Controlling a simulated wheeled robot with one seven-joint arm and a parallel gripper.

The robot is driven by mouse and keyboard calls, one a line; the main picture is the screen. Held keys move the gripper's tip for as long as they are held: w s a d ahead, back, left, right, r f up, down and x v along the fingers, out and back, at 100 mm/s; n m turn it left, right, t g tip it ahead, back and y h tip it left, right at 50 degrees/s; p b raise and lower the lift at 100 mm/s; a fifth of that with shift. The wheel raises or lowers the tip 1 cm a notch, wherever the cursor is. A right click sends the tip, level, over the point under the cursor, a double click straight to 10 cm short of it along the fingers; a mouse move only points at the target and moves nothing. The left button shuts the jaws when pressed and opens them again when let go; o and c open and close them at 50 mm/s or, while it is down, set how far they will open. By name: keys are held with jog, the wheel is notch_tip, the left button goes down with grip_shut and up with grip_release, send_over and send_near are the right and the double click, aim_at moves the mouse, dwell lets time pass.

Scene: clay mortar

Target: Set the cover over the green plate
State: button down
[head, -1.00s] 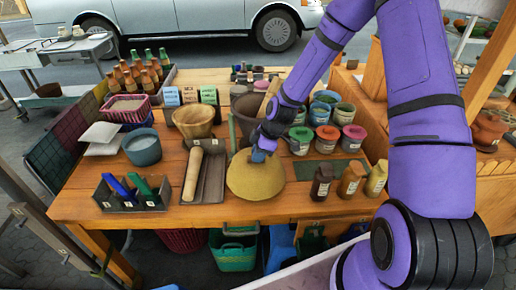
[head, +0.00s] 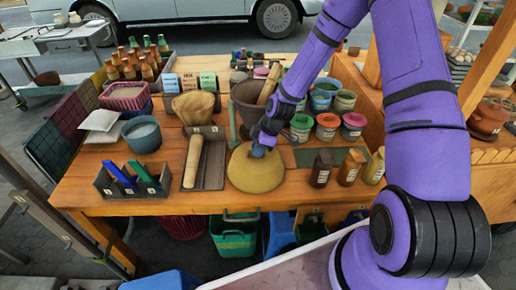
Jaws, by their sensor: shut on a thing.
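The cover is a yellow-tan dome (head: 255,172) near the front middle of the wooden table, with a blue knob on top. My gripper (head: 261,147) comes down from the upper right and is shut at the knob. The fingertips are small and partly merge with the knob. The dome looks upright. I cannot tell whether its rim touches the table or is slightly above it. No green plate shows; anything under the dome is hidden.
A grey tray with a wooden rolling pin (head: 193,161) stands close left of the dome. A dark green flat mat (head: 306,157) and small bottles (head: 348,168) are to its right. A dark mortar (head: 246,100) and paint pots (head: 327,126) are behind. The table's front edge is close.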

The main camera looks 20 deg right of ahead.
jog(key=c, duration=1)
grip_release()
jog(key=s+d+r+m+h, duration=0.2)
jog(key=s+d+r, duration=0.1)
jog(key=r, duration=0.8)
jog(key=s+d+r+m+h, duration=0.1)
jog(key=s+d+r, duration=0.2)
jog(key=r, duration=0.7)
jog(key=s+r+m+t, duration=0.1)
jog(key=s+r+m, duration=0.2)
jog(key=s+r, duration=0.4)
jog(key=s+r+m+t+h, duration=0.1)
jog(key=s+r+m, duration=0.3)
jog(key=s+r, duration=0.3)
jog(key=s+r+m+t, duration=0.1)
jog(key=s+r+m, duration=0.3)
jog(key=s+r, duration=0.3)
jog(key=shift+s+d+t, duration=0.15)
jog(key=shift+s+t, duration=0.25)
jog(key=shift+s, duration=0.65)
